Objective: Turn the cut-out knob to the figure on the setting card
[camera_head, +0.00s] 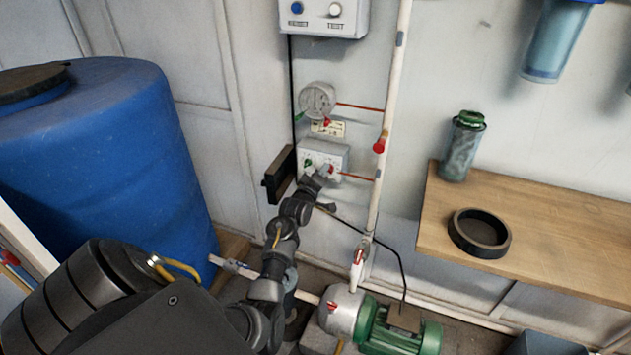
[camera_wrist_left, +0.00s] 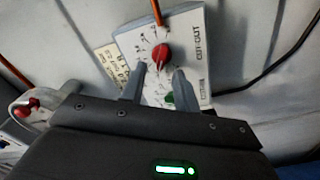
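The control box (camera_head: 338,153) is on the wall, with a red knob (camera_head: 331,169) and a green knob (camera_head: 308,163). In the left wrist view the red knob (camera_wrist_left: 162,54) sits on a numbered dial beside the lettering CUT-OUT; its exact setting is unreadable. The green knob (camera_wrist_left: 170,98) is lower and partly hidden. A cream card (camera_head: 328,128) is above the box and also shows in the left wrist view (camera_wrist_left: 108,62); its figure is unreadable. My left gripper (camera_wrist_left: 160,69) is open. The red knob shows between and just beyond its fingertips, with gaps on both sides. My right gripper is out of view.
A round gauge (camera_head: 318,99) is above the card. A white vertical pipe (camera_head: 388,120) with a red-handled valve (camera_head: 379,146) runs right of the box. A green pump motor (camera_head: 400,334) is below. A blue barrel (camera_head: 110,150) stands left; a wooden bench (camera_head: 560,225) is right.

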